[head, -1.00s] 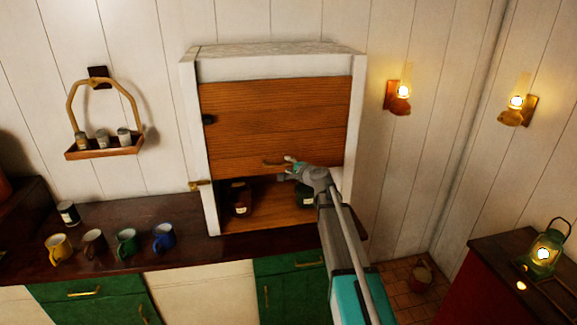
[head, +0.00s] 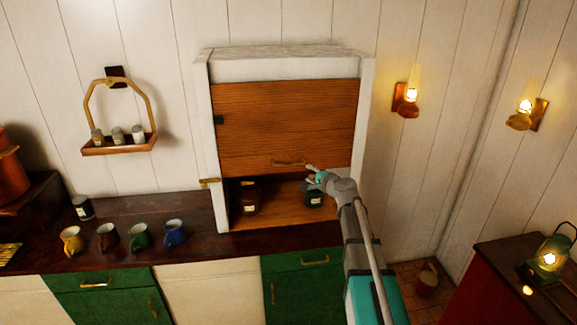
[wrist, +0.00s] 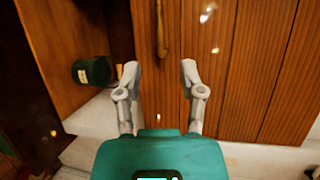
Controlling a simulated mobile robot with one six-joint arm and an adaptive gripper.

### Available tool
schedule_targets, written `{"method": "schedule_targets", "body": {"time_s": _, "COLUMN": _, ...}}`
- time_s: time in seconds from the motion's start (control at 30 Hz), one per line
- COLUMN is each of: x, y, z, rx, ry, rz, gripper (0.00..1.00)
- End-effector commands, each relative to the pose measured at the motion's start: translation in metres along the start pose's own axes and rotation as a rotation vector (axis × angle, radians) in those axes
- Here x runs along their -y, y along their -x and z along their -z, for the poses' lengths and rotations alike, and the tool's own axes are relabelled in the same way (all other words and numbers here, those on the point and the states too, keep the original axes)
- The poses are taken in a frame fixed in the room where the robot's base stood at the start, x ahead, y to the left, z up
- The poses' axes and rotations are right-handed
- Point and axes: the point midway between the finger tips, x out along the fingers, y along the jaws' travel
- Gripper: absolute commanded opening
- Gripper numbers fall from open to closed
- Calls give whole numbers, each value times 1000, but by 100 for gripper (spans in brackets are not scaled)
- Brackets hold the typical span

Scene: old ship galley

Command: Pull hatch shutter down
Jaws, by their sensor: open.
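The hatch shutter (head: 285,125) is a brown slatted wooden panel in a white-framed cabinet (head: 366,110). It covers the upper part of the opening, and a gap shows below it. Its brass handle (head: 289,162) sits near the bottom edge. My gripper (head: 314,173) is open and empty, to the right of and slightly below the handle in the head view. In the wrist view the handle (wrist: 162,28) lies beyond the fingertips (wrist: 162,70), roughly in line with the space between them. The shutter (wrist: 240,60) fills the right of that view.
Dark jars stand inside the cabinet, one at left (head: 246,196) and one at right (head: 314,198), also in the wrist view (wrist: 92,72). Several mugs (head: 138,238) stand on the counter. Wall lamps (head: 408,100) hang to the right.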

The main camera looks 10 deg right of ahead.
Motion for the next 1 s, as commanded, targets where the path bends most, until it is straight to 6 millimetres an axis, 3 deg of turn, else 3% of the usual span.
{"method": "schedule_targets", "body": {"time_s": 0.57, "x": 0, "y": 1, "z": 4, "rx": -4, "ry": -1, "rz": 0, "gripper": 51}}
{"method": "schedule_targets", "body": {"time_s": 0.77, "x": -1, "y": -13, "z": 5, "rx": -3, "ry": -2, "rz": 0, "gripper": 51}}
{"method": "schedule_targets", "body": {"time_s": 1.0, "x": -1, "y": -44, "z": 7, "rx": -4, "ry": -2, "rz": 1, "gripper": 51}}
